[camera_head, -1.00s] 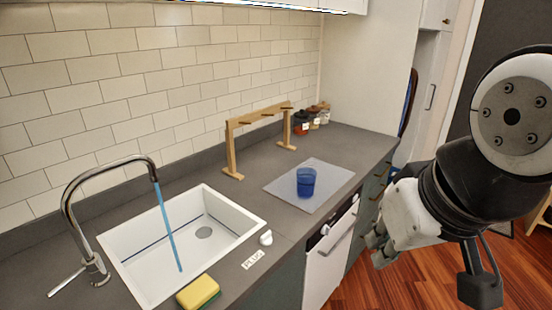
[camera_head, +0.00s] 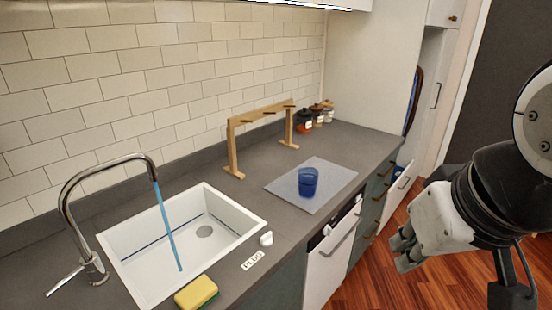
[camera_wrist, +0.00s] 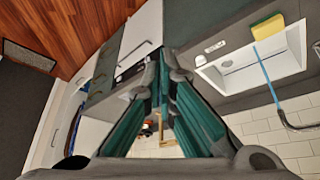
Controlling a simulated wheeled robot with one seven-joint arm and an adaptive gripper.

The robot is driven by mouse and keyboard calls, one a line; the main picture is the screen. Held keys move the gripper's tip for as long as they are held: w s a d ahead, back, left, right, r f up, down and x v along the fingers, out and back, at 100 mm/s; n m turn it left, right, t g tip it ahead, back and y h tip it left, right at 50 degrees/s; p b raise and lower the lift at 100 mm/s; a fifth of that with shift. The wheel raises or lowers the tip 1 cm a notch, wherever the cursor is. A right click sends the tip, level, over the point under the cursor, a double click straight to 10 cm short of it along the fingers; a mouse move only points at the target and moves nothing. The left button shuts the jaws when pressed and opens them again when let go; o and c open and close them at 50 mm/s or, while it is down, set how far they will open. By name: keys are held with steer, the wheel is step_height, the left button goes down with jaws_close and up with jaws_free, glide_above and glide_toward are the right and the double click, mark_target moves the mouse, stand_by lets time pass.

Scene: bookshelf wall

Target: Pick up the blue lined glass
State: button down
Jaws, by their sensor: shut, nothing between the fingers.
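The blue lined glass (camera_head: 308,182) stands upright on a light grey mat (camera_head: 338,184) on the dark counter in the head view. My gripper (camera_head: 402,252) is at the right, over the floor in front of the cabinets, well apart from the glass. It is shut and empty. In the wrist view my gripper's fingers (camera_wrist: 165,62) meet at the middle and cover part of the counter. I cannot make out the glass in the wrist view.
A white sink (camera_head: 205,232) with a running tap lies left of the mat. A yellow sponge (camera_head: 196,292) is by its front edge. A wooden rack (camera_head: 233,150) and several jars (camera_head: 304,122) stand behind. A white dishwasher front (camera_head: 330,262) is below the counter.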

mark_target(309, 173)
steer(key=c, duration=2.4)
jaws_free()
